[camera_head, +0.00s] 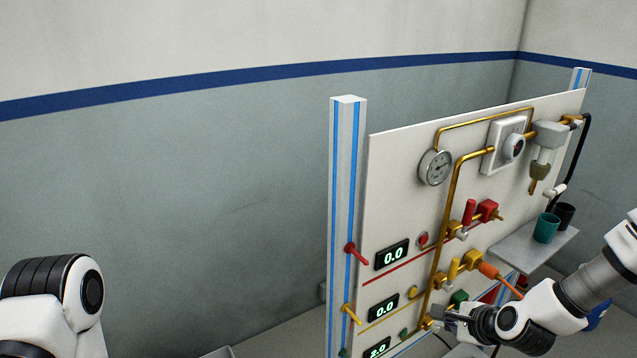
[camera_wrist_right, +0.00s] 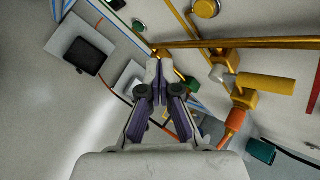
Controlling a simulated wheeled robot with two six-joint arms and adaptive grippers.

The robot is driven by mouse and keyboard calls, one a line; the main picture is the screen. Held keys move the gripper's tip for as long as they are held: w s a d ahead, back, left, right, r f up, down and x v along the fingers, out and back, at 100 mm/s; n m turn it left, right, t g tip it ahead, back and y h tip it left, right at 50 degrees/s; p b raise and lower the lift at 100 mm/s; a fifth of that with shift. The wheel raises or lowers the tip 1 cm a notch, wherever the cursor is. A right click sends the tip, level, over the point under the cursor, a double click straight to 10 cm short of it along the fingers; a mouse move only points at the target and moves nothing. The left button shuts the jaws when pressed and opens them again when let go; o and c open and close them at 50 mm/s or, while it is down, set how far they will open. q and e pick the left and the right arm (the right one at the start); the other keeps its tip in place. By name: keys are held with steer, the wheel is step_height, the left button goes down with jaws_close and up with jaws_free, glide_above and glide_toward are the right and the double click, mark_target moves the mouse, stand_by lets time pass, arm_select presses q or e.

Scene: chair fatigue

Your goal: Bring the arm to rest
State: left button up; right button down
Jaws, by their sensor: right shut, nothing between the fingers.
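My right arm comes in from the right in the head view. Its gripper (camera_head: 440,313) is in front of the lower part of the white panel (camera_head: 400,215). In the right wrist view the gripper (camera_wrist_right: 158,68) is shut with its fingertips together and nothing held. The tips appear close to a brass pipe; I cannot tell whether they touch it. Part of my left arm shows at the lower left of the head view; its gripper is out of view.
The panel carries a gauge (camera_head: 435,167), a red-handled valve (camera_head: 469,212), a yellow-handled valve (camera_head: 453,270) and an orange handle (camera_head: 489,271) near my right arm. A shelf (camera_head: 510,252) holds a teal cup (camera_head: 546,228) and a black cup (camera_head: 566,214). Open floor lies left of the panel.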

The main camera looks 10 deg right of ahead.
steer(key=s+a+f+n+g+h, duration=0.1)
steer(key=s+a+f+n+g, duration=0.3)
steer(key=s+f+n, duration=0.6)
steer(key=s+a+f+n+g, duration=0.4)
steer(key=s+f+n, duration=0.6)
steer(key=s, duration=0.6)
steer(key=shift+a+n+g+h, duration=0.4)
steer(key=shift+a+n, duration=0.2)
steer(key=shift+a, duration=0.05)
